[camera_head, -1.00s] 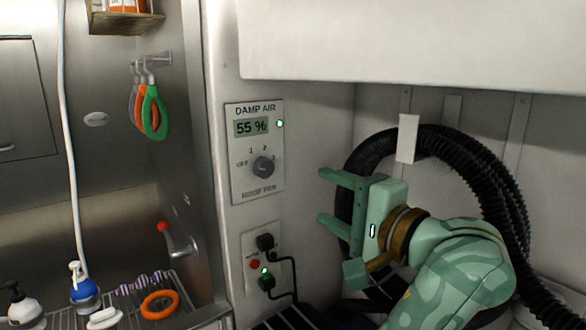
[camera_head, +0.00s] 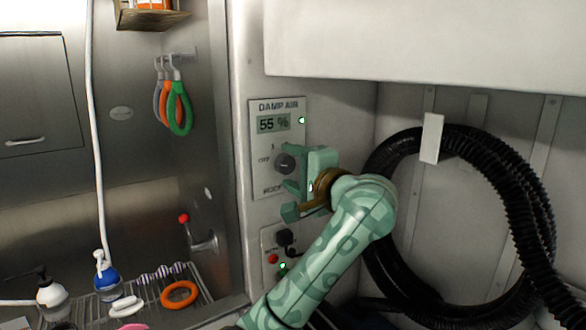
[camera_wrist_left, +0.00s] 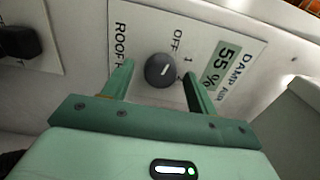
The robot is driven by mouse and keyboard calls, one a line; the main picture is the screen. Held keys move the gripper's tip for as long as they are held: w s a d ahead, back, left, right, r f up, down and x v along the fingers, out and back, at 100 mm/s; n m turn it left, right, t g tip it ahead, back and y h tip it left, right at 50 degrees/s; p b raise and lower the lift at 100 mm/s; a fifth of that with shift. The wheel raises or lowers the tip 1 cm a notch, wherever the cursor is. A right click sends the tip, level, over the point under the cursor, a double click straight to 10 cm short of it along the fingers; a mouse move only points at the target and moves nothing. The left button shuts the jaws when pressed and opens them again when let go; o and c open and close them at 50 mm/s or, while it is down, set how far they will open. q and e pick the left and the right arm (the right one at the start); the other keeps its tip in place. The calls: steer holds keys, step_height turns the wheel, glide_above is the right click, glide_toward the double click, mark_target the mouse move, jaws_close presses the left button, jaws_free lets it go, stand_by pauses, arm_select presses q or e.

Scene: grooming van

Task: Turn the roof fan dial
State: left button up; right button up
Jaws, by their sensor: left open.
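The roof fan dial (camera_head: 285,163) is a dark round knob on a white wall panel (camera_head: 263,185). The panel reads "DAMP AIR" and has a small display (camera_head: 273,123) showing 55 %. My left gripper (camera_head: 293,174) is open at the panel. In the left wrist view, the dial (camera_wrist_left: 160,70) sits between its two green fingers, one on each side. I cannot tell whether either finger touches it. The dial has a short white mark; "OFF" and "1" show beside it, while the rest of the scale is partly covered. My right gripper is not in view.
Below the panel is a socket plate with black plugs (camera_head: 284,237). A black ribbed hose (camera_head: 510,175) hangs coiled at right. A white cabinet (camera_head: 430,40) overhangs above. At left, a rack holds bottles and an orange ring (camera_head: 179,294); coloured loops (camera_head: 180,110) hang above.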

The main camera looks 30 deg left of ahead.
arm_select(q)
steer(key=shift+c, duration=0.4)
steer(key=c, duration=0.9)
steer(key=shift+f+m, duration=0.1)
steer(key=shift+m, duration=0.9)
steer(key=m, duration=0.2)
steer(key=shift+m, duration=0.3)
steer(key=m+p, duration=0.1)
steer(key=m, duration=0.2)
steer(key=shift+m+p, duration=0.4)
steer(key=shift+m, duration=0.7)
